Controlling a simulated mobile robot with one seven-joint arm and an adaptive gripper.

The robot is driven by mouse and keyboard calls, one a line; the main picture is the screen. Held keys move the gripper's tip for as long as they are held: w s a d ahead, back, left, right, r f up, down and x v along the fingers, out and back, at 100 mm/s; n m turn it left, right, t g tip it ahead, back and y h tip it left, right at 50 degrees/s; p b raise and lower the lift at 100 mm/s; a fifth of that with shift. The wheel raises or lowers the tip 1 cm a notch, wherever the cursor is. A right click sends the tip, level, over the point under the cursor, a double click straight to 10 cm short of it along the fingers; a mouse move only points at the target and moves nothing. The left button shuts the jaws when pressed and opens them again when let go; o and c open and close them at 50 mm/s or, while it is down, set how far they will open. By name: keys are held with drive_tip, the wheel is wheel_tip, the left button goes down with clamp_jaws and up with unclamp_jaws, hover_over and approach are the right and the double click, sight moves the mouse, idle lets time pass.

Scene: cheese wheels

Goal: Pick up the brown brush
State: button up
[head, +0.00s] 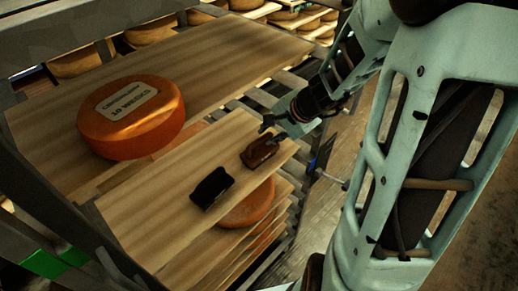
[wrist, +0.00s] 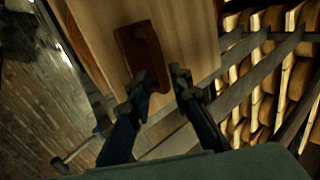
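The brown brush (head: 259,151) lies on a wooden board near its right end in the head view. It also shows in the wrist view (wrist: 139,48), just beyond my gripper and slightly left of the gap between the fingers. My gripper (head: 273,127) is above and behind the brush in the head view.
A black brush (head: 211,188) lies on the same wooden board (head: 165,222), left of the brown one. An orange cheese wheel (head: 132,117) with a label sits on the larger board behind. More cheese wheels and boards are stacked below. Metal rack bars run beside the board's right end.

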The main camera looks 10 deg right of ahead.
sight(261, 139)
drive_tip(key=x, duration=0.2)
drive_tip(key=b+x, duration=0.1)
drive_tip(key=x, duration=0.2)
drive_tip(key=shift+a+f, duration=0.3)
clamp_jaws()
